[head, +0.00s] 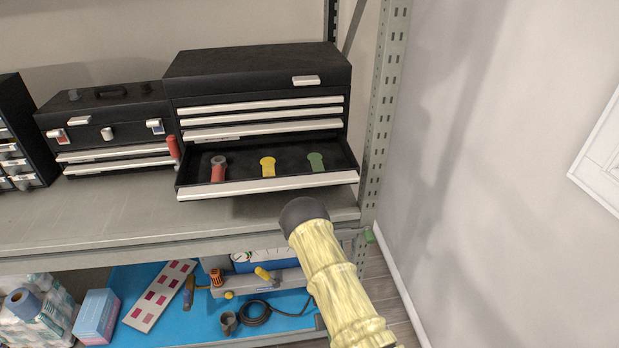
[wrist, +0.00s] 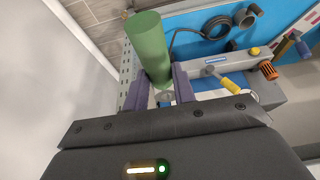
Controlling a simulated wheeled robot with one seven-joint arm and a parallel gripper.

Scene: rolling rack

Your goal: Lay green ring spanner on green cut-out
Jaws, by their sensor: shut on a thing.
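The green ring spanner shows in the wrist view as a thick green handle (wrist: 149,45), held between the two fingers of my gripper (wrist: 160,92). In the head view only a small green bit (head: 370,236) shows to the right of my arm, below the open drawer's level and near the rack's front edge; most of my gripper is hidden there. The green cut-out (head: 316,161) is a flat, bare green shape at the right of the open drawer (head: 290,184). My gripper is apart from it, lower and to the right.
In the drawer, a yellow cut-out (head: 267,166) is bare and a red piece with a grey end (head: 218,168) lies at left. A rack post (head: 382,100) stands right of the toolbox. The lower shelf holds tools on a blue mat (head: 170,330). A wall is at right.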

